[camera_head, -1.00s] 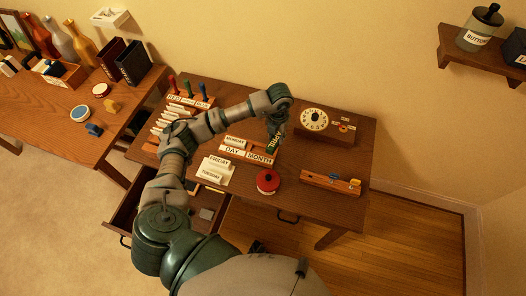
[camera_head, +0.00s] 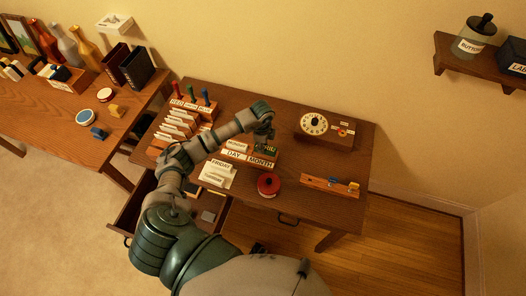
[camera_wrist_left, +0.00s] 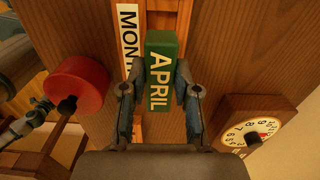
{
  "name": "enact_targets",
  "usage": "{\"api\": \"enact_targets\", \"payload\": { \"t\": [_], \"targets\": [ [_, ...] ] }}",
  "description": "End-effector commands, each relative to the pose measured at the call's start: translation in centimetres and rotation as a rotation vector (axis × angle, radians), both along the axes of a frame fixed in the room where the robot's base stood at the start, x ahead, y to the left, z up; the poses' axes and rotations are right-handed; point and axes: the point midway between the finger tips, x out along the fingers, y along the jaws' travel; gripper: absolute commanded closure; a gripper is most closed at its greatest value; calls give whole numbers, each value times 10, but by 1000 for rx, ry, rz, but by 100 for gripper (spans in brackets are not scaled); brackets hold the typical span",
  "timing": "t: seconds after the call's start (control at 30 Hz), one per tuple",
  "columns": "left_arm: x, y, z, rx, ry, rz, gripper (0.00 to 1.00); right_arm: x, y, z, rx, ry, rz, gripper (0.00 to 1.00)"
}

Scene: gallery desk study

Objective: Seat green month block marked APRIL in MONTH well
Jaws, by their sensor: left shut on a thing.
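The green APRIL block (camera_wrist_left: 160,75) is between the two fingers of my left gripper (camera_wrist_left: 158,100), which is shut on it. In the head view the green block (camera_head: 266,149) lies level at the right side of the calendar holder, just behind the white MONTH label (camera_head: 262,162). That label also shows beside the block in the wrist view (camera_wrist_left: 129,42). I cannot tell whether the block sits fully down in the well or slightly above it. My left gripper (camera_head: 269,143) is mostly hidden by its own wrist in the head view. My right gripper is not in view.
A white MONDAY block (camera_head: 237,145) sits behind the DAY label (camera_head: 234,154). A red round object (camera_head: 268,185) is close in front right; a dial clock (camera_head: 314,124) is behind right. A drawer (camera_head: 128,214) is open below.

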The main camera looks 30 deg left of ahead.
Motion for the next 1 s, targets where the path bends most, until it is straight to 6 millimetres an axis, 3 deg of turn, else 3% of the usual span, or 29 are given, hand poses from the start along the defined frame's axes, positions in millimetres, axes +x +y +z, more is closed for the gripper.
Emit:
{"api": "enact_targets", "payload": {
  "t": [0.33,0.53,0.57,0.63,1.0],
  "targets": [
    [-1,1,-41,0,2,-1,100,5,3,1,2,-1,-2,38],
    [0,0,-42,4,0,-2,100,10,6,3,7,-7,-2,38],
    [0,-1,-42,4,0,-2,62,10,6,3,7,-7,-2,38],
    [0,-1,-41,4,0,-3,45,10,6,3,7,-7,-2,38],
    [0,1,-37,1,-1,-3,45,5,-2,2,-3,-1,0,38]
  ]
}}
